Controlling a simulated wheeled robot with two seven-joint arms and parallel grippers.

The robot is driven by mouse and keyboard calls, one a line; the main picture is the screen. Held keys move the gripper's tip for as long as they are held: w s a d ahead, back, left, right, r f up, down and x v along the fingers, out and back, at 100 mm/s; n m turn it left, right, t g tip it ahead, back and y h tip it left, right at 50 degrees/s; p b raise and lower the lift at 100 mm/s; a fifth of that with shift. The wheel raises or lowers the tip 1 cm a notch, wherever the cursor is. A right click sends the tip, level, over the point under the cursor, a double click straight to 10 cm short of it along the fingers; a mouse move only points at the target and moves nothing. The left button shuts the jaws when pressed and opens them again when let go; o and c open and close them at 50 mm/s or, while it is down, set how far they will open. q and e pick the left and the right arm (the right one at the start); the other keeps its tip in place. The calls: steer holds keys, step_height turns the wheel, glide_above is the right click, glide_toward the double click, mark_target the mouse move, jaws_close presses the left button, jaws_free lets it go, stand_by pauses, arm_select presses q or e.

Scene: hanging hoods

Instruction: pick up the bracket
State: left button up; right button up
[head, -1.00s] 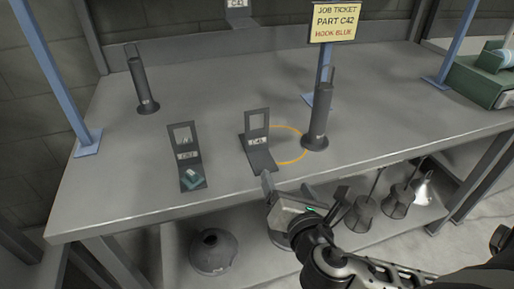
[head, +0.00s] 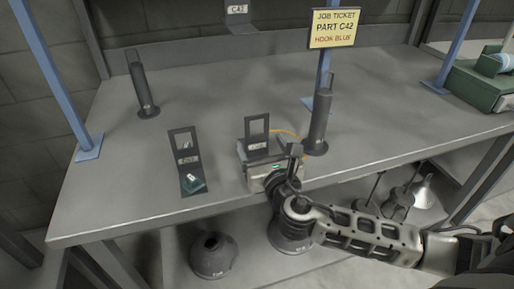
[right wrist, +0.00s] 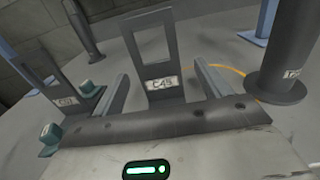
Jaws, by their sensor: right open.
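A dark upright bracket (head: 257,127) with a window and a white label stands at the middle of the bench. In the right wrist view this bracket (right wrist: 155,50) has a label that seems to read C45. A second dark bracket (head: 182,140) stands to its left, with a small teal piece on its foot; its label is unclear. My right gripper (head: 268,155) is open at the middle bracket's front. In the right wrist view its fingers lie on either side of the bracket, with no clear contact. The bracket's foot is hidden by the gripper. My left gripper is out of view.
A dark post (head: 318,120) stands close right of the middle bracket, beside a yellow ring (head: 290,134) on the bench. Another post (head: 142,85) stands at back left. The job ticket (head: 333,28) reads PART C42, HOOK BLUE. A green box (head: 478,88) sits far right.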

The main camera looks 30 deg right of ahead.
mark_target(257, 137)
steer(key=w, duration=0.5)
steer(key=shift+d+f, duration=0.1)
steer(key=shift+d, duration=0.3)
steer(key=c, duration=1.3)
steer(key=shift+c, duration=0.7)
steer(key=shift+r, duration=0.2)
steer(key=shift+r, duration=0.3)
step_height(257, 137, up, 2)
steer(key=shift+r+p, duration=0.1)
steer(key=shift+p, duration=0.35)
steer(key=s+a+r+p, duration=0.2)
steer(key=s+a+r, duration=0.4)
steer(key=s+r, duration=0.4)
steer(key=s, duration=0.2)
steer(key=shift+s, duration=0.35)
